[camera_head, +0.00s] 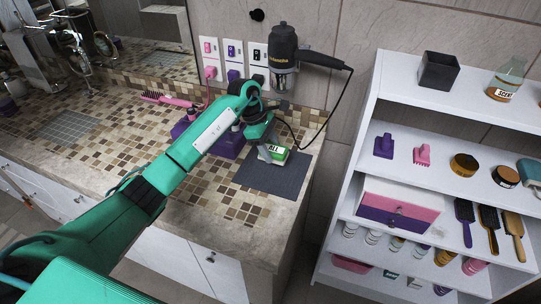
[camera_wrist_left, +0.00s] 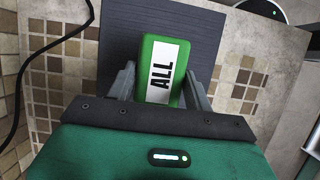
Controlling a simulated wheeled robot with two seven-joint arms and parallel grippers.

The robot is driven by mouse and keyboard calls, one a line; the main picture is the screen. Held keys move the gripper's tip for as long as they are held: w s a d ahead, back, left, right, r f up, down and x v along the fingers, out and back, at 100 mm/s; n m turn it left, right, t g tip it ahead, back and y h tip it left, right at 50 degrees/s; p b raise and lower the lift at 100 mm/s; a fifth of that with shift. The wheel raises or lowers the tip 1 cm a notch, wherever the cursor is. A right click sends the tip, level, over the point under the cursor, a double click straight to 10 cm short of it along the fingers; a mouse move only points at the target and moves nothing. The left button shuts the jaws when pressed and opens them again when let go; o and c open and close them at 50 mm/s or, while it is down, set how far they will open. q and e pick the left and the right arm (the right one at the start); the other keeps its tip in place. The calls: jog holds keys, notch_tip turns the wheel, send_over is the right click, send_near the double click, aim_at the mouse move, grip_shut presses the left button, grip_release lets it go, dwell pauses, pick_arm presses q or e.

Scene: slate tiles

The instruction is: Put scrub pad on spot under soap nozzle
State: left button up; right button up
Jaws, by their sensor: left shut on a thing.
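A green block with a white label reading "ALL" (camera_head: 280,153) is between the fingers of my left gripper (camera_head: 268,152), which is shut on it. In the left wrist view the block (camera_wrist_left: 160,70) shows with a grey finger on each side. It is over the dark grey mat (camera_head: 265,181) at the counter's right end; I cannot tell whether it touches the mat. I cannot make out a separate scrub pad or a clear soap nozzle. My right gripper is not in view.
A purple box (camera_head: 230,147) stands left of the mat, partly behind my arm. A hair dryer (camera_head: 284,58) hangs on the wall, its black cord looping down near the mat. A chrome faucet (camera_head: 75,40) is at upper left. White shelves (camera_head: 355,170) stand right.

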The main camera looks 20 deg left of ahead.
aim_at(271, 167)
pick_arm(q)
jog(key=shift+f+p, duration=0.35)
jog(key=shift+f, duration=2.2)
jog(key=o, duration=1)
jog(key=shift+c, duration=0.2)
jog(key=shift+r, duration=0.1)
